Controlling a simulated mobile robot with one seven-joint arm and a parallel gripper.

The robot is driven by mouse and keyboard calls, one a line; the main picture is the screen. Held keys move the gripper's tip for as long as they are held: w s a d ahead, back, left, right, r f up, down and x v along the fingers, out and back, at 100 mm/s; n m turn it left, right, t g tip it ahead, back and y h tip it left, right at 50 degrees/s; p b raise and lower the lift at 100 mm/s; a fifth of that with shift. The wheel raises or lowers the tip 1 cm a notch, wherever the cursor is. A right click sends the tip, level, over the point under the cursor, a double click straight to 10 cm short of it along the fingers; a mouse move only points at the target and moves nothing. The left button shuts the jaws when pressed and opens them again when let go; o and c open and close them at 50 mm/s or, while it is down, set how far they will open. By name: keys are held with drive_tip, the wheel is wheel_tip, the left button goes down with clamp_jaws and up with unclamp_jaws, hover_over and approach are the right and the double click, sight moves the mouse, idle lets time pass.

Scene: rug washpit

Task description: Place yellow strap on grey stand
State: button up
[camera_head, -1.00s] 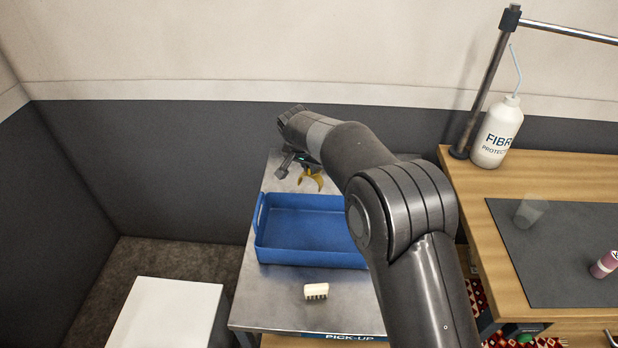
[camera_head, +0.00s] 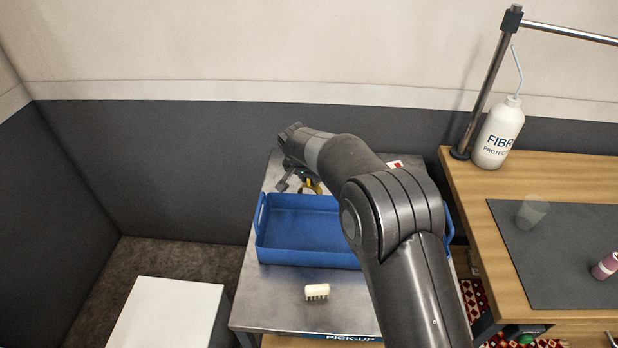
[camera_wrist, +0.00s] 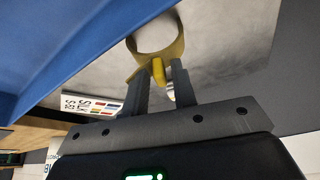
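The yellow strap (camera_wrist: 176,48) shows in the wrist view as a loop with a thick tab. The tab sits between the two finger ends of my gripper (camera_wrist: 161,72), which look closed on it. In the head view the strap (camera_head: 313,187) is mostly hidden by my arm and gripper (camera_head: 303,184), just behind the blue tray. Grey metal surface shows through the loop; I cannot tell whether the strap touches it. I cannot make out a separate grey stand; the grey metal table (camera_head: 265,300) carries a "PICK-UP" label.
The blue tray (camera_head: 300,258) stands on the metal table close to my gripper. A small white brush-like block (camera_head: 317,291) lies in front of it. A wooden bench (camera_head: 465,205) with a bottle (camera_head: 497,135) is at right, a white-topped block (camera_head: 165,312) at lower left.

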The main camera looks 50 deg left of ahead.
drive_tip(key=shift+o, duration=0.6)
drive_tip(key=shift+r, duration=0.1)
